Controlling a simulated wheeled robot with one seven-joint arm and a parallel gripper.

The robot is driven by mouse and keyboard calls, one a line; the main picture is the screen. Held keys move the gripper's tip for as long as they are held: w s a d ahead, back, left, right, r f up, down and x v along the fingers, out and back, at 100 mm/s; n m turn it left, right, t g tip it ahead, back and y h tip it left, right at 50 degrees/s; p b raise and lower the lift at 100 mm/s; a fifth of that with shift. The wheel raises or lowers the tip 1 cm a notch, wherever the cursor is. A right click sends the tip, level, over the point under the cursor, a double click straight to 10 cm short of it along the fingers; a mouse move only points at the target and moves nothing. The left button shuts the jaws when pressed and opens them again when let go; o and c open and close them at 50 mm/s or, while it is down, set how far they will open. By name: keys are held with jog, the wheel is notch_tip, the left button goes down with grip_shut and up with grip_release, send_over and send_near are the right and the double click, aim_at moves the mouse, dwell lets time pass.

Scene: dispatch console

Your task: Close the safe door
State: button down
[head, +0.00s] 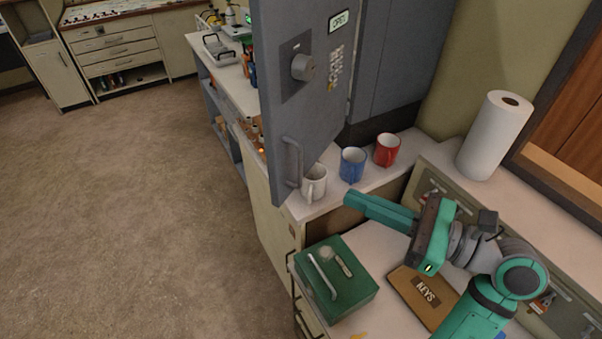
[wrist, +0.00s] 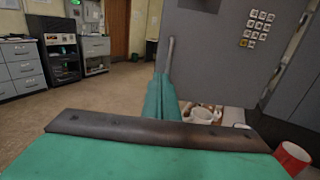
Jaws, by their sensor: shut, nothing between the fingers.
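The grey safe door (head: 295,100) stands swung open in the head view, edge toward the counter front. It carries a dial (head: 303,67), a keypad (head: 335,68), an OPEN sign (head: 339,20) and a bar handle (head: 292,163) low near its free edge. The grey safe body (head: 395,60) is behind it. My gripper (head: 348,199) is shut and empty, to the right of the handle and lower in the picture. In the wrist view, the closed teal fingers (wrist: 163,90) point toward the door (wrist: 225,55), with its handle (wrist: 170,53) just beyond their tips; contact cannot be told.
White (head: 314,184), blue (head: 353,164) and red mugs (head: 387,150) stand on the counter near the door. A green box (head: 343,298) and a KEYS case (head: 415,290) lie below my gripper. A paper roll (head: 494,135) stands right. The floor (head: 130,200) at left is clear.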

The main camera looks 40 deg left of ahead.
aim_at(279, 166)
jog(key=a, duration=0.4)
jog(key=s+a, duration=0.1)
jog(key=a, duration=0.8)
jog(key=shift+s, duration=0.3)
jog(key=shift+a, duration=0.45)
